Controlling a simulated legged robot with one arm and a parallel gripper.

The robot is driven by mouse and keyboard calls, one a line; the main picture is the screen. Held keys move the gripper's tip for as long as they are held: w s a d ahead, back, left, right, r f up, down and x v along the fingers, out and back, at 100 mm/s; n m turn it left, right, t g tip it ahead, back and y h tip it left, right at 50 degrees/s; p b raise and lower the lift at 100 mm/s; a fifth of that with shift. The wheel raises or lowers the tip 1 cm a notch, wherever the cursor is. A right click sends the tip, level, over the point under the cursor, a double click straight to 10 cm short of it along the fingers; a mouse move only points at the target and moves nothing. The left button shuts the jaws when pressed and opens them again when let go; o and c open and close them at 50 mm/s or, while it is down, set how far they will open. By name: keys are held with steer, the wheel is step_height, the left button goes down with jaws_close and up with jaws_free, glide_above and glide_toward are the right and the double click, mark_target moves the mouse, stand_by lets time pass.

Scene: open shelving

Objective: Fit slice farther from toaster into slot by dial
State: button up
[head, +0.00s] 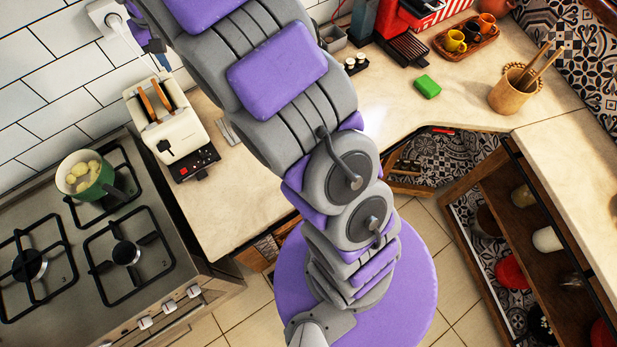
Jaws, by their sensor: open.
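The cream toaster (181,132) stands on the counter at the left, beside the stove. Two brown bread slices stand upright in its top, side by side: a left slice (147,106) and a right slice (161,93). Their lower parts are hidden inside the toaster. A dark lever (164,146) and a black panel (194,163) with small red marks are on the toaster's near side; the dial cannot be made out clearly. No other slice shows. My arm rises through the middle and leaves the top of the picture; my gripper's jaws are not visible.
A green pot (99,187) with pale yellow pieces sits on the stove (70,275) left of the toaster. A green sponge (427,87), wooden utensil cup (508,98) and tray of cups (440,45) are at the right. The counter (225,205) is clear in front.

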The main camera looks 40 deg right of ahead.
steer(key=s+d+r+g, duration=0.1)
steer(key=s+d+r, duration=0.15)
steer(key=s, duration=0.75)
steer(key=s+d+r, duration=0.1)
steer(key=s+d, duration=0.2)
steer(key=s, duration=0.7)
steer(key=s+f, duration=0.2)
steer(key=s, duration=0.8)
steer(key=s+d+f+g, duration=0.1)
steer(key=s+f, duration=0.1)
steer(key=s, duration=0.9)
steer(key=shift+d+f+n+g+y, duration=0.25)
steer(key=shift+f+n+g+y, duration=0.05)
steer(key=shift+f, duration=0.1)
steer(key=shift+s, duration=0.1)
step_height(320, 180, down, 6)
steer(key=b, duration=0.6)
